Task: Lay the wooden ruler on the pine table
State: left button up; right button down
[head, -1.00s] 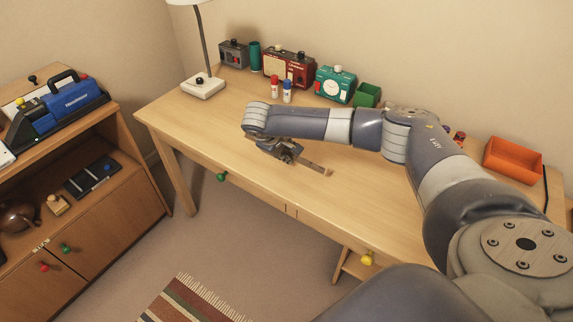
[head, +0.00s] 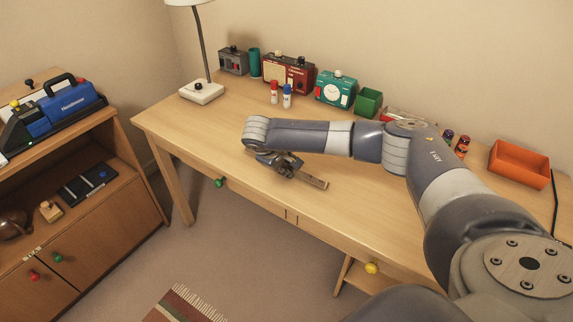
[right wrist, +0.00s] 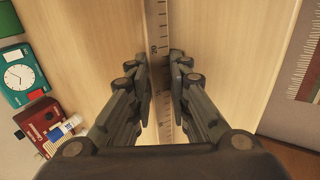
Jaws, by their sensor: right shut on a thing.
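The wooden ruler (head: 312,181) is in my right gripper (head: 283,166), over the front middle of the pine table (head: 225,125). Its free end points to the right and toward the front edge. In the right wrist view the ruler (right wrist: 159,40) runs lengthwise between the two fingers of the right gripper (right wrist: 160,90), which are closed on it. I cannot tell whether the ruler touches the tabletop. My left gripper is not in view.
Along the table's back are a lamp (head: 202,92), a red radio (head: 289,74), a teal clock (head: 336,91), a green box (head: 368,102) and an orange tray (head: 519,164). Two small bottles (head: 287,96) stand before the radio. The tabletop left of my gripper is clear.

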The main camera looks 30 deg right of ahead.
jog(key=shift+s+f, duration=0.15)
jog(key=shift+f, duration=0.1)
jog(key=c, duration=1.8)
grip_release()
jog(key=shift+f, duration=0.1)
jog(key=shift+d+r, duration=0.1)
jog(key=shift+r, duration=0.2)
jog(key=v, duration=1.2)
jog(key=shift+r, duration=0.4)
jog(key=shift+f, duration=0.1)
